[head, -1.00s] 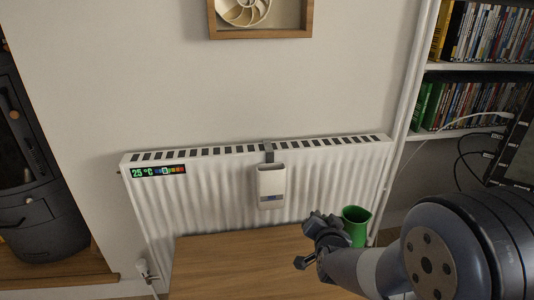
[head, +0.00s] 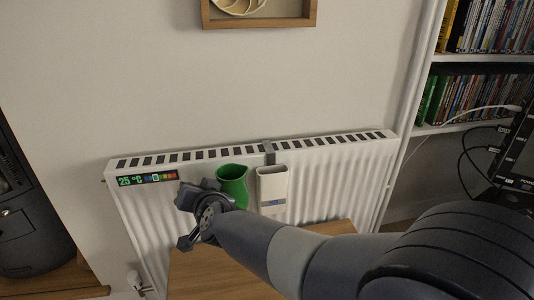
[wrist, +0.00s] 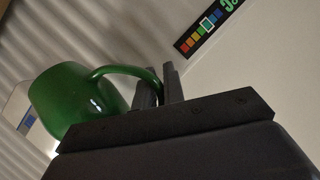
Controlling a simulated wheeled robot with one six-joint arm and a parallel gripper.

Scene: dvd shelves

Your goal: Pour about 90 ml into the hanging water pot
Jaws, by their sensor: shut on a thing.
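The hanging water pot (head: 272,188) is a white, narrow container hooked over the top of the radiator by a grey strap, with a small blue label low on its front. A green jug (head: 234,182) is just left of the pot in the head view, upright or nearly so, its open mouth facing up. My gripper (head: 203,203) is to the left of the jug. In the wrist view my gripper (wrist: 160,88) is shut on the handle of the green jug (wrist: 68,100). Part of the pot (wrist: 22,120) shows behind the jug. The liquid inside is not visible.
The white radiator (head: 335,165) runs along the wall, with a temperature strip (head: 147,179) at its upper left. A wooden table top (head: 215,270) lies below, bare where visible. Shelves of DVDs (head: 480,95) stand at the right, and a dark stove (head: 30,220) at the left.

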